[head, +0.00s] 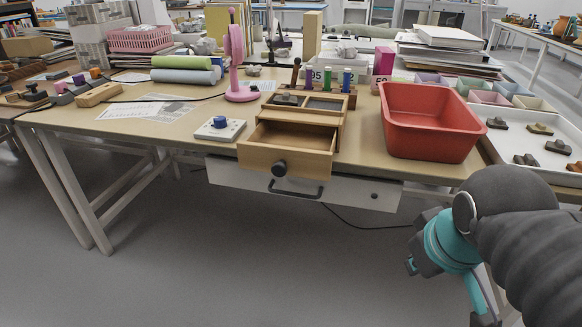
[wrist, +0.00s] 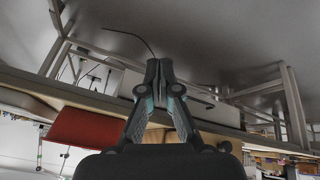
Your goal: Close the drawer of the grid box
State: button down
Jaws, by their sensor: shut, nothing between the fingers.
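The wooden grid box (head: 320,103) stands on the table near its front edge, with small compartments on top. Its drawer (head: 287,147) is pulled out towards me and looks empty inside. The drawer's round dark knob (head: 279,169) faces me, out past the table edge. My gripper (wrist: 155,68) is shut and empty in the wrist view, where the scene appears upside down.
A red bin (head: 429,120) stands right of the grid box and shows in the wrist view (wrist: 88,137). A white device with a blue knob (head: 220,129) is to the left. A white table drawer with a dark handle (head: 340,190) sits below. The floor in front is clear.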

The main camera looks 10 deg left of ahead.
jog(key=w+a+r+n+b, duration=0.25)
jog(key=a+r+n, duration=0.45)
jog(key=a+n, duration=0.7)
jog(key=w+a+r+n+b, duration=0.1)
jog(key=w+a+r+n, duration=0.2)
jog(key=a+r+n, duration=0.75)
jog(key=w+f+n+b, duration=0.1)
jog(key=w+f+n, duration=0.1)
jog(key=w+f, duration=0.2)
jog(key=w+f+n+b, duration=0.1)
jog(key=w+f+n, duration=0.2)
jog(key=f, duration=0.5)
jog(key=shift+w+a+g+h, duration=0.35)
jog(key=shift+a+g+h, duration=0.05)
jog(key=shift+a, duration=0.05)
